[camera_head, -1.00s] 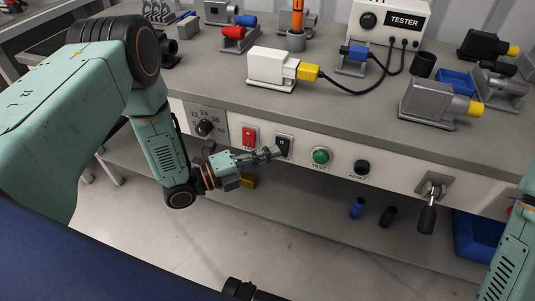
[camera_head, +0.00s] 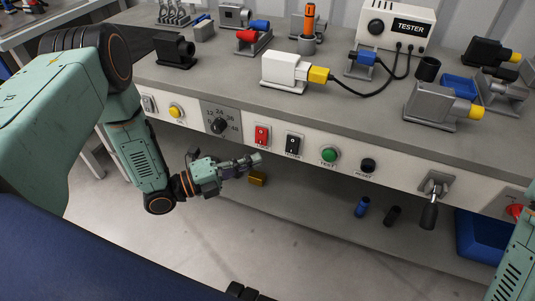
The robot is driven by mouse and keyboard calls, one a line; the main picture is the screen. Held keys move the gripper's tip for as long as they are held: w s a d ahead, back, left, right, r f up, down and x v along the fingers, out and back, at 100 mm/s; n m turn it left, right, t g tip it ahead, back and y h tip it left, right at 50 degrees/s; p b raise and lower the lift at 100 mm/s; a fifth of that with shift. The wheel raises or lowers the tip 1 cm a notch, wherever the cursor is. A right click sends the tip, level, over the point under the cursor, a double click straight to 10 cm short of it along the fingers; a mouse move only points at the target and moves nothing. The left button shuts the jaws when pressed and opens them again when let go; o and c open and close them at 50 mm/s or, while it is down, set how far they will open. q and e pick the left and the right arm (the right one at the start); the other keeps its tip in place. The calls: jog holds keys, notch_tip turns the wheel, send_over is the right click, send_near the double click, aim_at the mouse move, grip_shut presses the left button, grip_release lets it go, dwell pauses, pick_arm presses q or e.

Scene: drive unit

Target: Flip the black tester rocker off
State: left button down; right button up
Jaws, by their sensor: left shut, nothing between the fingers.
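The black tester rocker (camera_head: 293,145) is set in the white front panel of the bench, between a red rocker (camera_head: 262,136) and a green button. Nothing covers it, and its exact tilt is too small to tell. My left gripper (camera_head: 255,160) is shut and empty. It is in front of the panel, below and left of the black rocker, apart from it in the picture. My right gripper is not in view; only part of my right arm shows at the right edge.
A rotary dial (camera_head: 219,125) and yellow button (camera_head: 176,110) are left on the panel. The green button (camera_head: 329,155), a black knob (camera_head: 368,165) and a lever (camera_head: 430,205) are to the right. The tester box (camera_head: 396,22) stands on the bench. A lower shelf holds small parts.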

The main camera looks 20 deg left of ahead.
pick_arm(q)
jog(key=v, duration=0.3)
jog(key=shift+r+p, duration=0.15)
jog(key=shift+p, duration=0.15)
jog(key=shift+w, duration=0.1)
